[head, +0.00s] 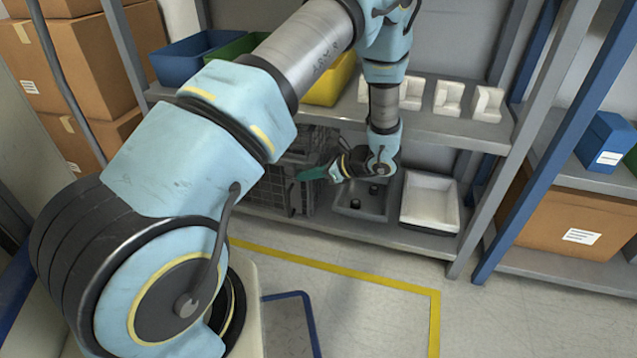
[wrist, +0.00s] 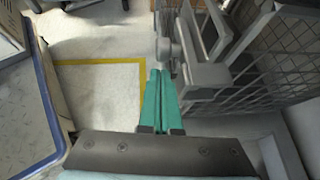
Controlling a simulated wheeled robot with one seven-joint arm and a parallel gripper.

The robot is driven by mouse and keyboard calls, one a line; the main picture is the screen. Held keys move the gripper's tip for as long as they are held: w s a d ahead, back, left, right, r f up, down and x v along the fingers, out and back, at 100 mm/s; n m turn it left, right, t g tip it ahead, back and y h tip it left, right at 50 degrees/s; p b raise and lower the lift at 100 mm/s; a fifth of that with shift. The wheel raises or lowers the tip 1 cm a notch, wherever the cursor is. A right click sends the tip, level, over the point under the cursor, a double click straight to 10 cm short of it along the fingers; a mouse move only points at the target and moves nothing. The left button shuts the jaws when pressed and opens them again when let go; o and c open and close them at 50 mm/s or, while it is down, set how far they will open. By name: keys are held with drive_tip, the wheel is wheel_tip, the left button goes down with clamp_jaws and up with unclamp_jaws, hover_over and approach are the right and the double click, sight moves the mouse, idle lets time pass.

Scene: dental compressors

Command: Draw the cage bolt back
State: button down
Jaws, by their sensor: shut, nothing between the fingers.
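The cage (head: 284,190) is a dark grey mesh box on the lower shelf in the head view. Its mesh side also shows at the right of the wrist view (wrist: 280,62). Grey bolt hardware (wrist: 168,50), with a rounded knob-like part and bars, stands at the cage's near side in the wrist view. My gripper (head: 312,174) has teal fingers and is beside the cage's right part. In the wrist view my gripper's fingertips (wrist: 160,74) are together and empty, just short of the knob-like part. I cannot tell whether they touch it.
A grey tray with small dark items (head: 352,206) and a white bin (head: 430,199) stand right of the cage. The upper shelf (head: 440,122) overhangs them, with white holders and coloured bins. A yellow floor line (head: 350,271) runs in front; the floor there is clear.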

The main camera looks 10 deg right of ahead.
drive_tip(key=shift+w+a+r, duration=0.1)
drive_tip(key=shift+a, duration=0.05)
drive_tip(key=shift+w+a+p, duration=0.25)
drive_tip(key=shift+w+a, duration=0.25)
drive_tip(key=shift+a, duration=0.4)
drive_tip(key=shift+w+a+p, duration=0.2)
drive_tip(key=shift+w+a, duration=0.3)
drive_tip(key=shift+a, duration=0.4)
drive_tip(key=s+d+f, duration=0.2)
drive_tip(key=s+d, duration=0.1)
drive_tip(key=d, duration=0.1)
drive_tip(key=p, duration=0.2)
approach(294, 171)
drive_tip(key=shift+s+d+f, duration=0.95)
drive_tip(key=shift+d+f, duration=0.2)
drive_tip(key=shift+d, duration=0.05)
